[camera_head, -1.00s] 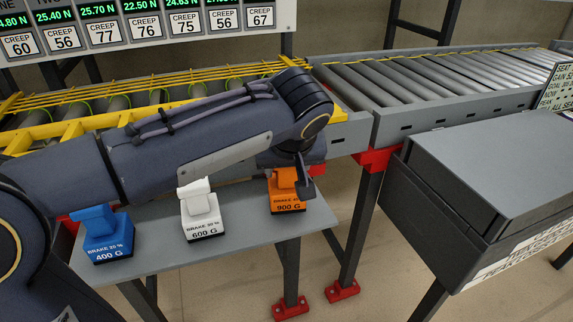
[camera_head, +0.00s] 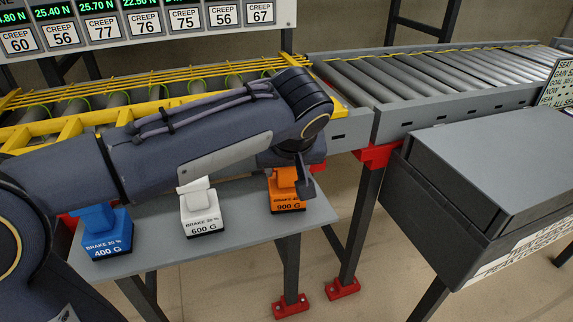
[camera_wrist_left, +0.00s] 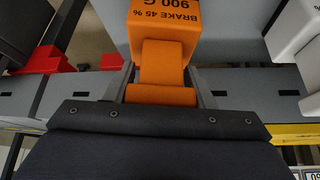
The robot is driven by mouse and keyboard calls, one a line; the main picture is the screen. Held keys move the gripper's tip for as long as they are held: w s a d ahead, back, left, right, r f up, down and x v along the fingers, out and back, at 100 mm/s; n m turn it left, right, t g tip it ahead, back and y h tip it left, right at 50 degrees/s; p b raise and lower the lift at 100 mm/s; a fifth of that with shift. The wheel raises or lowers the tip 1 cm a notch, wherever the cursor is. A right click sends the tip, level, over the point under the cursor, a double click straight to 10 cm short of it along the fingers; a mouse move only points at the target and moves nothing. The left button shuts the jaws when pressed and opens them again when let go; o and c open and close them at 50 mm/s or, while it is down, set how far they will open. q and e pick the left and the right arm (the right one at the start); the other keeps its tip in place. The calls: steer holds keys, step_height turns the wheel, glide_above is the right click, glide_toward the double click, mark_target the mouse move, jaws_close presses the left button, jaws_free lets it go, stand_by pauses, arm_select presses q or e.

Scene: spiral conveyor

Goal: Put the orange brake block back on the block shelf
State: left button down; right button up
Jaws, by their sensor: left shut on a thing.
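The orange brake block (camera_head: 288,203), marked 900 G, is upright at the right end of the grey block shelf (camera_head: 160,255). I cannot tell whether its base touches the shelf. My left gripper (camera_head: 303,182) is above it, largely hidden by my wrist. In the left wrist view the orange block (camera_wrist_left: 165,28) shows its label upside down, and my left gripper (camera_wrist_left: 164,80) is shut on its narrow handle, one finger on each side. My right gripper is not in view.
A white 600 G block (camera_head: 201,212) and a blue 400 G block (camera_head: 104,235) stand to the left on the shelf. A roller conveyor (camera_head: 430,80) runs behind. A dark grey box (camera_head: 490,180) stands at right, with open floor between.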

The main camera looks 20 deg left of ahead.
arm_select(q)
steer(key=shift+f, duration=0.1)
steer(key=c, duration=0.8)
jaws_free()
steer(key=shift+o, duration=1.1)
steer(key=shift+f, duration=0.15)
steer(key=p+v, duration=0.2)
steer(key=v, duration=0.6)
